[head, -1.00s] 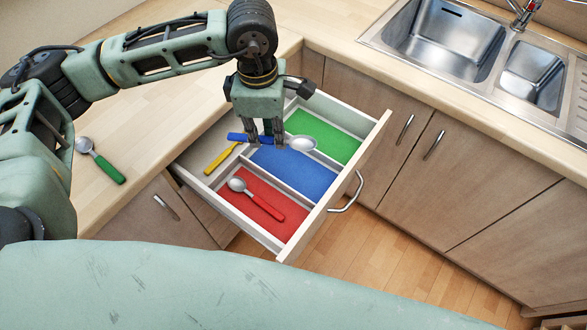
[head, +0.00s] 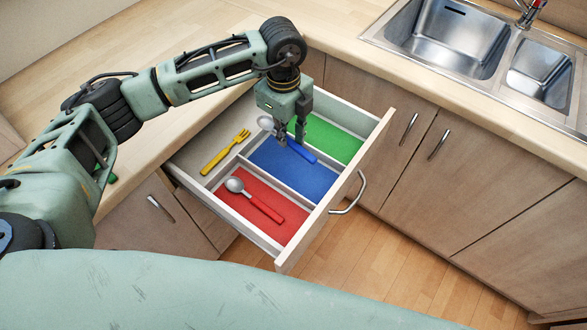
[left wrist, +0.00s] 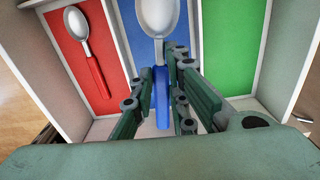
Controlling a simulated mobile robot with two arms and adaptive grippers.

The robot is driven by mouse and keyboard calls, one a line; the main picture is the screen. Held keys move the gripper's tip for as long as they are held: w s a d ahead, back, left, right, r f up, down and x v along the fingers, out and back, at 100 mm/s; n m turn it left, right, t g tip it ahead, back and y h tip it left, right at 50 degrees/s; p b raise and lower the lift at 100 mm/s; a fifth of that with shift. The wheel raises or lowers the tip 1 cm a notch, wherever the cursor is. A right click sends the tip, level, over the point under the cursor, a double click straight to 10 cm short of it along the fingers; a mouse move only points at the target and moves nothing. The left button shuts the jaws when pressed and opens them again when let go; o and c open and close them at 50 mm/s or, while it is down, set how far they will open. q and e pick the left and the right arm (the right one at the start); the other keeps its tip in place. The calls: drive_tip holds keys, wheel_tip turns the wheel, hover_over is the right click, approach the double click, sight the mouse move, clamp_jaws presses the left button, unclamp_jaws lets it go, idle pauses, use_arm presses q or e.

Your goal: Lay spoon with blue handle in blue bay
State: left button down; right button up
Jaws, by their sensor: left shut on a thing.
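The spoon with the blue handle (head: 303,152) is held in my left gripper (head: 291,140), over the open drawer. Its grey bowl (head: 265,122) points to the back left, and its handle slants to the front right over the blue bay (head: 300,176). In the left wrist view the blue handle (left wrist: 162,104) lies between the two fingers of my left gripper (left wrist: 165,85), and the bowl (left wrist: 158,14) reaches over the blue bay floor (left wrist: 144,50). The gap between spoon and floor is hard to judge. My right gripper is not in view.
A red-handled spoon (head: 262,207) lies in the red bay (head: 285,231), and the green bay (head: 335,138) looks empty. A yellow fork (head: 225,151) lies in the plain left compartment. Something green (head: 111,178) shows behind my arm on the counter. The sink (head: 455,40) is back right.

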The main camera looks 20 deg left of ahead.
use_arm(q)
drive_tip(key=shift+f+n, duration=0.25)
drive_tip(key=shift+n, duration=0.15)
drive_tip(key=p, duration=0.1)
hover_over(288, 165)
wheel_tip(288, 165, down, 7)
drive_tip(key=shift+r, duration=0.2)
wheel_tip(288, 165, down, 3)
drive_tip(key=shift+f, duration=0.2)
drive_tip(key=shift+s+f, duration=0.1)
drive_tip(key=c, duration=1.7)
unclamp_jaws()
